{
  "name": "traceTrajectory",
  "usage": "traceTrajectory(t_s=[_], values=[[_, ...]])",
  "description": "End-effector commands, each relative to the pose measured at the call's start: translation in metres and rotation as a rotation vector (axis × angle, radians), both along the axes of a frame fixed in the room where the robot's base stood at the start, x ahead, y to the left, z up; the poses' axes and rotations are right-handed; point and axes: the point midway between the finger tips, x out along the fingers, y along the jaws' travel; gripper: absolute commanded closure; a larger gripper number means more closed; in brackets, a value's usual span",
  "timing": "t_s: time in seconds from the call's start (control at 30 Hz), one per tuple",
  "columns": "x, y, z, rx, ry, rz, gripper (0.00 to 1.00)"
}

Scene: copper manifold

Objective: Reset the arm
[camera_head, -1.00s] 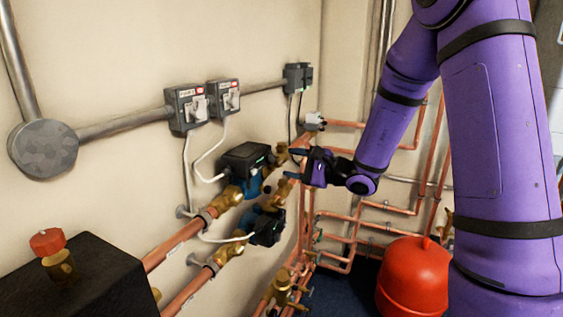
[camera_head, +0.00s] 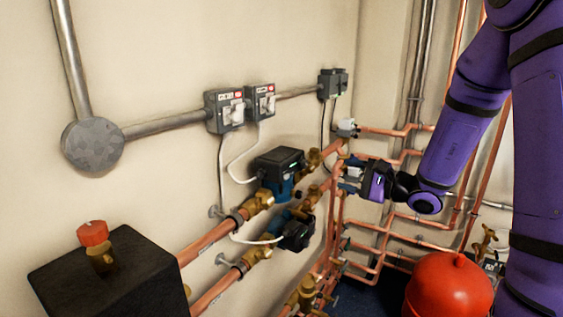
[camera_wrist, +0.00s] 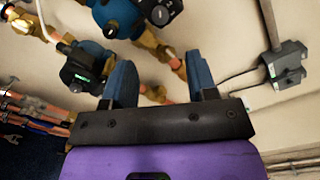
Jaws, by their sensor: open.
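My purple arm (camera_head: 465,130) comes down from the upper right in the head view. My gripper (camera_head: 345,176) points left, in front of the copper pipes and to the right of the two pumps. In the wrist view my gripper (camera_wrist: 163,80) shows two blue fingers standing apart with nothing between them. Brass fittings and pumps lie beyond the fingers in that view. The upper pump (camera_head: 278,170) and the lower pump (camera_head: 293,232) sit on the pipes along the wall.
Two switch boxes (camera_head: 225,110) and a smaller grey box (camera_head: 333,84) are on the wall. A red tank (camera_head: 450,290) stands low at right. A black block (camera_head: 105,285) with a red-capped brass valve (camera_head: 95,240) is at front left. Copper pipes (camera_head: 375,225) fill the corner.

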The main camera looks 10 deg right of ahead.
Motion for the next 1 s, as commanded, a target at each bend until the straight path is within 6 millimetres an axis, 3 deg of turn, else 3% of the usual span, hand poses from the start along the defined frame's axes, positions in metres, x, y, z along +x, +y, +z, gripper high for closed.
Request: traceTrajectory(t_s=[0.13, 0.27, 0.4, 0.6, 0.77, 1.0], values=[[-0.009, 0.012, 0.009, -0.025, 0.000, 0.053, 0.47], [-0.033, 0.037, 0.025, -0.099, 0.005, 0.182, 0.47], [-0.070, 0.065, 0.042, -0.226, 0.017, 0.349, 0.47], [-0.126, 0.089, 0.054, -0.449, 0.031, 0.546, 0.47], [-0.168, 0.094, 0.059, -0.657, 0.034, 0.664, 0.47], [-0.219, 0.082, 0.063, -1.004, 0.018, 0.765, 0.47]])
